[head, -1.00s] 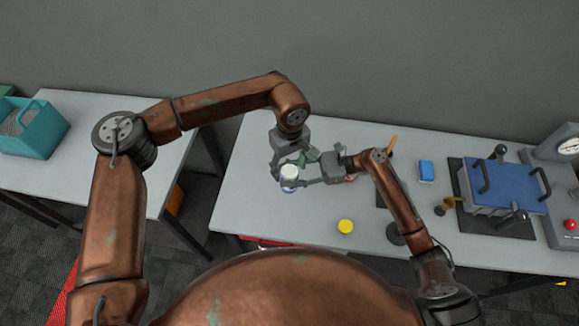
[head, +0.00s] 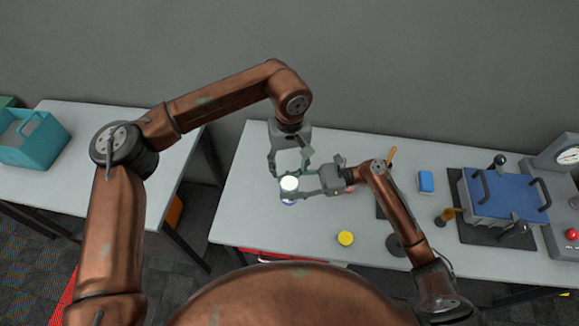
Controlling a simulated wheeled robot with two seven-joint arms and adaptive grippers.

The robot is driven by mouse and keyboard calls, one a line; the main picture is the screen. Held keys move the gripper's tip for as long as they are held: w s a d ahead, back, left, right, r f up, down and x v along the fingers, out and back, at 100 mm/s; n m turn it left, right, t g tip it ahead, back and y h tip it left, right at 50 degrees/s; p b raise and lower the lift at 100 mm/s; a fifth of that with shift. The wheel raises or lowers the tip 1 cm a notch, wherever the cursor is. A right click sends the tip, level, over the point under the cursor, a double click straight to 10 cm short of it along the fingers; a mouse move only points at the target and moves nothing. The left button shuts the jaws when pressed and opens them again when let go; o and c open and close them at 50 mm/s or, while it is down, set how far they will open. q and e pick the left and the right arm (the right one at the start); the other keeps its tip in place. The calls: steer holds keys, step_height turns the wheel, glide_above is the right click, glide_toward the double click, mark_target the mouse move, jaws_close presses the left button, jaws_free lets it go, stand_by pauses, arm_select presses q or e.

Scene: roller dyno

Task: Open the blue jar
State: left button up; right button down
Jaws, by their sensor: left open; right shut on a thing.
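The blue jar (head: 288,198) is near the middle of the table, with a white round top (head: 289,183) and a little blue showing below it. My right gripper (head: 291,193) comes in from the right and is shut on the jar's side, partly hiding it. My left gripper (head: 290,174) points down with its fingers spread, over and just behind the white top. It is open and holds nothing. I cannot tell whether its fingertips touch the top, or whether the white top is a lid.
A yellow disc (head: 345,238) lies near the table's front edge. To the right are a blue block (head: 426,182), a blue-topped press (head: 505,195) and a gauge unit (head: 565,152). A teal basket (head: 42,146) stands on the left table. The table's left part is clear.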

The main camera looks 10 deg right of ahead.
mark_target(289, 182)
arm_select(q)
step_height(289, 182, down, 7)
steer(key=shift+f, duration=0.1)
stand_by(0.3)
steer(key=shift+c, duration=0.6)
steer(key=c, duration=1.1)
steer(key=shift+n, duration=1.7)
steer(key=o, duration=1.3)
